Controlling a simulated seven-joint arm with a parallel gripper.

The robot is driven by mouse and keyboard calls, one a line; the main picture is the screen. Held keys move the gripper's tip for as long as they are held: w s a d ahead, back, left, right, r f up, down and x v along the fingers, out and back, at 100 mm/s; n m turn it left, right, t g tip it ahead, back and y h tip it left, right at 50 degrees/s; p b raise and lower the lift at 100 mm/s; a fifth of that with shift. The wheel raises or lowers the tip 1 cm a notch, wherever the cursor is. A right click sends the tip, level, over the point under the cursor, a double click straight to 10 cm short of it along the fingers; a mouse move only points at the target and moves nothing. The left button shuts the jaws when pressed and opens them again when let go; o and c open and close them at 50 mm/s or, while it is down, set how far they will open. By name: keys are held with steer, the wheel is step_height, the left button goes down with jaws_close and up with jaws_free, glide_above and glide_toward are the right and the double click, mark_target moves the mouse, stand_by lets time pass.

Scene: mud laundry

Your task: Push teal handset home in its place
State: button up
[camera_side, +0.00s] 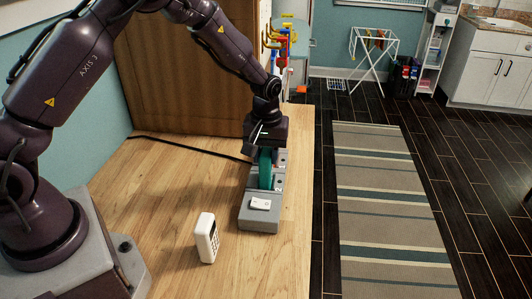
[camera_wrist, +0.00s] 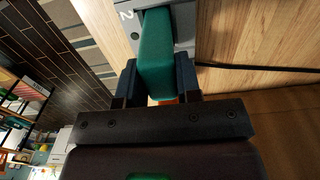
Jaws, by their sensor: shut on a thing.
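The teal handset (camera_side: 265,170) is upright between the fingers of my gripper (camera_side: 266,152) in the side view, over the middle of a grey dock (camera_side: 259,222). In the wrist view the teal handset (camera_wrist: 157,50) runs from between the two dark fingers of my gripper (camera_wrist: 158,84) toward the grey dock (camera_wrist: 184,22), which bears a white "2". My gripper is shut on the handset. The handset's lower end meets or overlaps the dock; how deep it sits is hidden.
A white handset with keys (camera_side: 207,238) stands on the wooden table (camera_side: 165,215) left of the dock. A small white piece (camera_side: 261,204) lies on the dock's front part. A black cable (camera_side: 185,145) runs behind. The table's right edge is close to the dock.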

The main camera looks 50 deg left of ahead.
steer(key=shift+f, duration=0.45)
stand_by(0.8)
steer(key=o, duration=0.9)
steer(key=shift+c, duration=0.2)
steer(key=c, duration=0.4)
steer(key=shift+r, duration=4.05)
